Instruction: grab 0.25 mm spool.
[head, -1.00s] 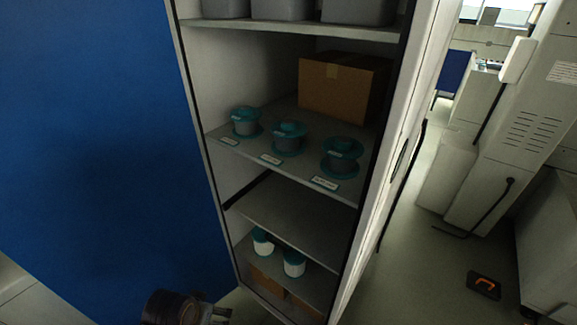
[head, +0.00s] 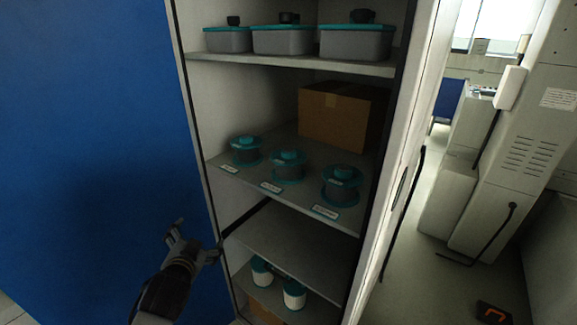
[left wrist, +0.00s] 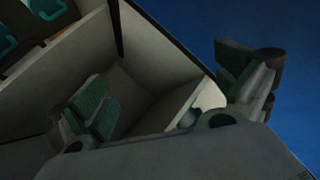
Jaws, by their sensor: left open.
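Three grey spools with teal flanges stand in a row on the cabinet's middle shelf: left spool (head: 246,150), middle spool (head: 288,166) and right spool (head: 342,184). Each has a small white label in front: left label (head: 229,169), middle label (head: 270,188), right label (head: 325,212). The print is too small to read, so I cannot tell which is 0.25 mm. My left gripper (head: 198,241) is open and empty, outside the cabinet, lower left of the spools and apart from them. In the left wrist view its fingers (left wrist: 168,92) are spread. My right gripper is out of view.
A cardboard box (head: 342,115) stands behind the spools. The upper shelf (head: 290,62) holds lidded grey bins. White containers with teal lids (head: 293,293) stand low in the cabinet. A blue panel (head: 90,130) is at left; the cabinet's white side (head: 405,160) bounds the right.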

